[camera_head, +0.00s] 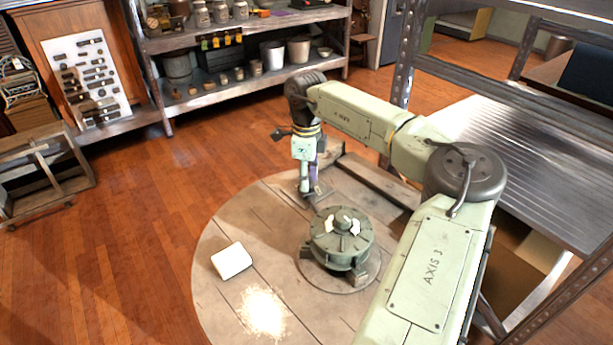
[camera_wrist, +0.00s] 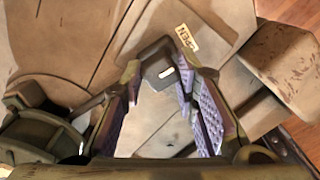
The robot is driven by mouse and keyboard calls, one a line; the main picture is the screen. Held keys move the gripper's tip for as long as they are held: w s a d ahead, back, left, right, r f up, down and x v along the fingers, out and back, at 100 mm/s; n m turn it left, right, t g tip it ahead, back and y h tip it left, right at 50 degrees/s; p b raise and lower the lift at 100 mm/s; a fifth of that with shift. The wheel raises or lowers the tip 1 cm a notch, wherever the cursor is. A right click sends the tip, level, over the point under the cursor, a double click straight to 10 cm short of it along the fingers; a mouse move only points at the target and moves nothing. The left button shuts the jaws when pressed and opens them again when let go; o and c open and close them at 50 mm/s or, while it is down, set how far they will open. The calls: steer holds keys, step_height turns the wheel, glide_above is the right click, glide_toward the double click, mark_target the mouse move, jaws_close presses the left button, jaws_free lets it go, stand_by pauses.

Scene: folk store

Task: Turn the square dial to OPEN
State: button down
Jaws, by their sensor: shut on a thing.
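The dark square dial (camera_wrist: 157,62) sits between my fingertips in the wrist view, with a short white mark on its top. A pale label reading OPEN (camera_wrist: 187,38), upside down in this view, lies on the plate just beyond the dial, up and to the right. The white mark does not point squarely at the label. My gripper (camera_wrist: 157,80) is shut on the dial, one purple-padded finger on each side. In the head view my gripper (camera_head: 308,190) points down at the platform behind the green round machine, and it hides most of the dial.
The green round machine (camera_head: 341,243) stands close in front of my gripper. A white block (camera_head: 231,261) lies on the round platform (camera_head: 215,225). A wooden beam (camera_head: 375,183) lies right of the gripper. Shelves stand behind, and a metal-framed bench (camera_head: 540,150) stands at right.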

stand_by(0.5)
steer(key=c, duration=1.2)
jaws_free()
steer(key=shift+c, duration=0.2)
steer(key=shift+r, duration=0.1)
step_height(320, 180, up, 12)
